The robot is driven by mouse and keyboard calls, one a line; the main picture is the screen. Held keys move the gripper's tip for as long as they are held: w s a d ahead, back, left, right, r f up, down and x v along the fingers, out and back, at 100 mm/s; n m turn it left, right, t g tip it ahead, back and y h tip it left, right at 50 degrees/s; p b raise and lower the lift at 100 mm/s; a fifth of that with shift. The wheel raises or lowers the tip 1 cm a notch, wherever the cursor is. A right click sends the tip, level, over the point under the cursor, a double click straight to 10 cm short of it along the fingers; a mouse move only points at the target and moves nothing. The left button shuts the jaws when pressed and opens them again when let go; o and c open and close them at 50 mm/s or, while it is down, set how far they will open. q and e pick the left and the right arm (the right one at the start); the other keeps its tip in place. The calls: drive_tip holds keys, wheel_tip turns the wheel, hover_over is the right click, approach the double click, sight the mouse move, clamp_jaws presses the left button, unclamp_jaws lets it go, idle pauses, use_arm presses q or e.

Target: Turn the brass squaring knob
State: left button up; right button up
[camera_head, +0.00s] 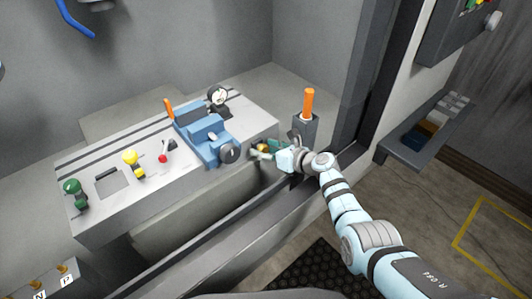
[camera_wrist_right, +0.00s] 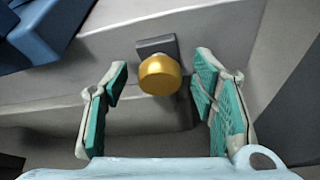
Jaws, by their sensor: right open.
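The brass squaring knob (camera_wrist_right: 160,76) is a short round brass cylinder on a dark square plate (camera_wrist_right: 157,46) on the front face of the grey bench. In the right wrist view it lies between the two teal-padded fingers of my right gripper (camera_wrist_right: 160,105), with a gap on each side. The gripper is open and does not touch it. In the head view my right gripper (camera_head: 264,153) is at the bench's front face near its right end, and only a small bit of brass (camera_head: 264,146) shows there. My left gripper is not in view.
A blue vise (camera_head: 205,130) stands on the grey bench (camera_head: 120,215), left of my right gripper. A dial gauge (camera_head: 218,97), a yellow knob (camera_head: 130,157) and a green knob (camera_head: 72,187) are also on the bench. An orange-handled post (camera_head: 308,105) stands close behind my right gripper.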

drive_tip(key=shift+c, duration=0.3)
drive_tip(key=c, duration=1.1)
drive_tip(key=shift+w+f+b, duration=0.1)
drive_tip(key=shift+f+b, duration=0.05)
drive_tip(key=shift+b, duration=0.25)
drive_tip(key=m+y+b, duration=0.1)
drive_tip(key=b, duration=0.1)
drive_tip(key=m+g+y+b, duration=0.1)
drive_tip(key=m+b, duration=0.1)
drive_tip(key=shift+d+f, duration=0.2)
drive_tip(key=shift+f, duration=0.1)
drive_tip(key=shift+r+m+b, duration=0.2)
drive_tip(key=shift+m+b, duration=0.15)
drive_tip(key=shift+m, duration=0.05)
drive_tip(key=shift+r, duration=0.1)
drive_tip(key=o, duration=1.2)
drive_tip(key=shift+c, duration=0.2)
